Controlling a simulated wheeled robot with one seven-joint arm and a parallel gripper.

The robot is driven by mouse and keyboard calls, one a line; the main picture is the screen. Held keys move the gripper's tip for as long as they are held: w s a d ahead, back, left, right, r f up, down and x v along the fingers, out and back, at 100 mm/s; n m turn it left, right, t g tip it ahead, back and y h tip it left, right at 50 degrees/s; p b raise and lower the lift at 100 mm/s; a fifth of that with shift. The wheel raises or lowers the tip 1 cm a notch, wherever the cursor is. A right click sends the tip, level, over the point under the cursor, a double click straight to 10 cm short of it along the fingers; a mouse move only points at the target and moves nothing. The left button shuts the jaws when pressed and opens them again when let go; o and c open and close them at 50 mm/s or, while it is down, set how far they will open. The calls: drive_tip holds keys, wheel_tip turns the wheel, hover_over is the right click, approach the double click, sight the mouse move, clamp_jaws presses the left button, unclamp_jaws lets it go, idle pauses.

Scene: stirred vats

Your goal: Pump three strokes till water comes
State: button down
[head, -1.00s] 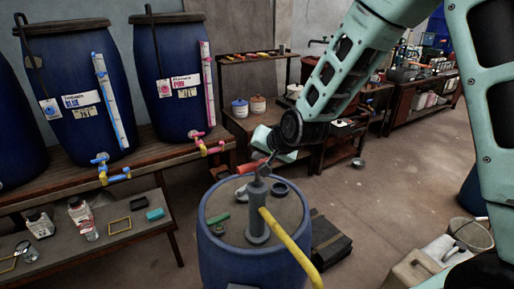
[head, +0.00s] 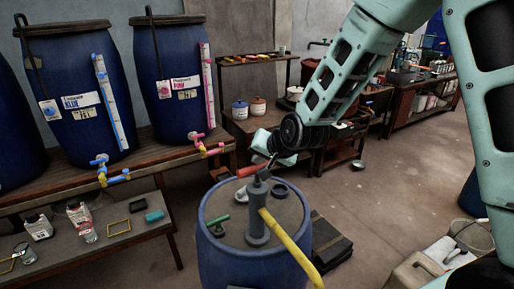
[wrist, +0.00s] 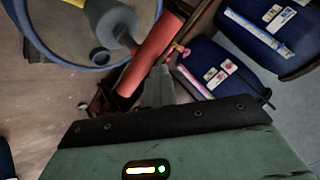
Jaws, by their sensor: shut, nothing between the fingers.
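A hand pump with a grey body (head: 257,222) stands upright on the lid of a blue drum (head: 245,267) at the bottom middle of the head view. Its red handle (head: 250,171) lies across the pump's top, and a yellow hose (head: 290,248) runs down from its side to the right. My gripper (head: 271,164) is shut and empty at the top of the pump, close to the handle. In the wrist view my shut fingers (wrist: 158,84) point at the red handle (wrist: 152,55), beside it; I cannot tell whether they touch. No water shows; the hose's end is out of view.
A small dark cap (head: 280,190) and a green tool (head: 218,221) lie on the drum lid. Large blue vats (head: 75,75) with taps stand on a wooden bench at left, above a low table (head: 120,240). A dark case (head: 328,243) sits on the floor right of the drum.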

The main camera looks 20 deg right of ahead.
drive_tip(key=shift+s+f+b, duration=0.1)
drive_tip(key=shift+f+b, duration=0.7)
drive_tip(key=shift+f, duration=0.3)
idle(0.5)
drive_tip(key=shift+r, duration=0.15)
drive_tip(key=shift+r+p, duration=2.8)
drive_tip(key=shift+r, duration=1.15)
wheel_tip(320, 180, up, 6)
drive_tip(key=p, duration=0.4)
idle(0.4)
